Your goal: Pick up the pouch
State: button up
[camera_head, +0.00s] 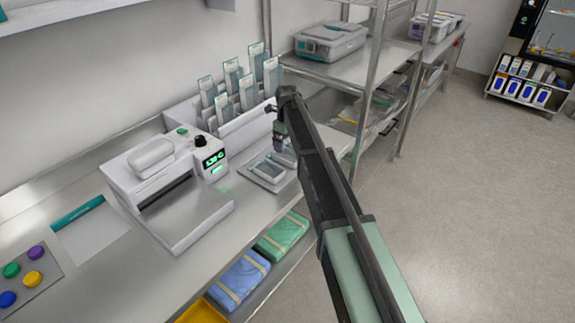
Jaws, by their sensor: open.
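Several clear pouches with teal edges stand upright in a white rack (232,128) on the bench; one upright pouch (208,91) is at its left end. A flat white pouch with a teal strip (92,232) lies on the bench at the left. I cannot tell which pouch the task means. My gripper (279,150) is small in view and partly hidden by my arm. It is open, over the right part of the bench, in front of the rack and near a small grey tray (250,177) with flat items in it. I see nothing held.
A white sealer-like machine (165,180) with a green display stands left of the tray. Coloured knobs on a panel (30,280) are at far left. Green (283,235) and blue (238,280) wrapped packs lie on a lower shelf.

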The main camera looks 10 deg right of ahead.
aim_at(288, 155)
notch_tip(288, 155, down, 8)
jog(key=b, duration=0.5)
jog(key=shift+d+r+b, duration=0.15)
jog(key=shift+r+b, duration=0.1)
jog(key=shift+b, duration=0.15)
jog(key=shift+r, duration=0.3)
jog(key=c, duration=1)
jog(key=shift+r+p, duration=0.1)
jog(key=shift+p, duration=0.25)
